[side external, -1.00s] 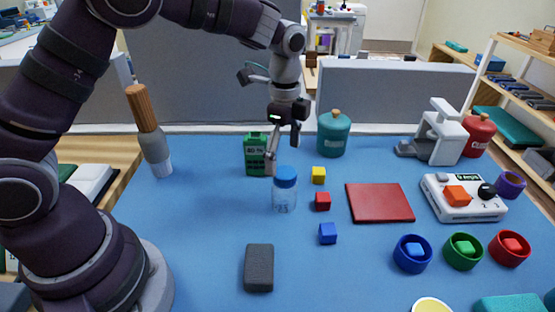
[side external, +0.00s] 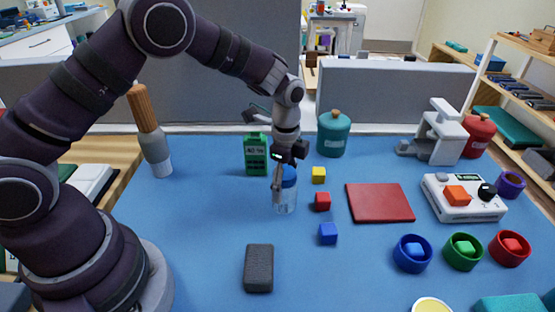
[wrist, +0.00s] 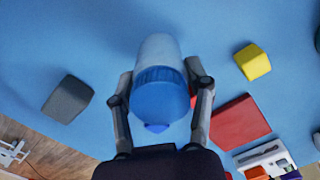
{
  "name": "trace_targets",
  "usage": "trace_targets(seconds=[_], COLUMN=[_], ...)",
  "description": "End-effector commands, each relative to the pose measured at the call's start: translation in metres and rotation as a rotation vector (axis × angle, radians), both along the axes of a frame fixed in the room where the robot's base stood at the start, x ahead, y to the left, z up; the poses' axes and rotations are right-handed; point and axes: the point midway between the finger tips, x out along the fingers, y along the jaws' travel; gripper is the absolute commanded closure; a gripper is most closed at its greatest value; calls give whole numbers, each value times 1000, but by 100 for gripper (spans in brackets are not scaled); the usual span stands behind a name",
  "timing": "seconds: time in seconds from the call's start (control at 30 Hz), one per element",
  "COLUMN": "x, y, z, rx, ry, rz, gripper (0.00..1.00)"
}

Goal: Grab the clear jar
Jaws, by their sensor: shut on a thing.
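The clear jar (side external: 285,204) with a blue lid stands upright on the blue table mat. It also shows in the wrist view (wrist: 158,50), seen from above with its blue lid (wrist: 160,97) towards me. My gripper (side external: 284,186) is at the jar's upper part, pointing down. In the wrist view its two fingers (wrist: 160,90) lie on either side of the jar, shut on it near the lid. The finger on the far side of the jar is mostly hidden in the side view.
A dark grey block (side external: 259,268) lies in front. A red flat square (side external: 380,203) is further right.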

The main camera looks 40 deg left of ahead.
Motion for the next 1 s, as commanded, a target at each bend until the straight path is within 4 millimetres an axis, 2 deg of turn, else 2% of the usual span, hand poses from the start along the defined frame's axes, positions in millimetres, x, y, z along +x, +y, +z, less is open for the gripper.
trace_targets(seconds=[0.03, 0.17, 0.47, 0.57, 0.67, 0.87, 1.0], x=[0, 0, 0, 1, 1, -39, -76], y=[0, 0, 0, 0, 0, 5, 9], z=[0, 0, 5, 16, 37, 40, 44], rx=[0, 0, 0, -1, -2, 0, -1], ry=[0, 0, -2, -4, -7, 1, -3], rz=[0, 0, 0, 0, -1, -1, 0], gripper=[68, 85, 86, 86, 86, 86, 86])
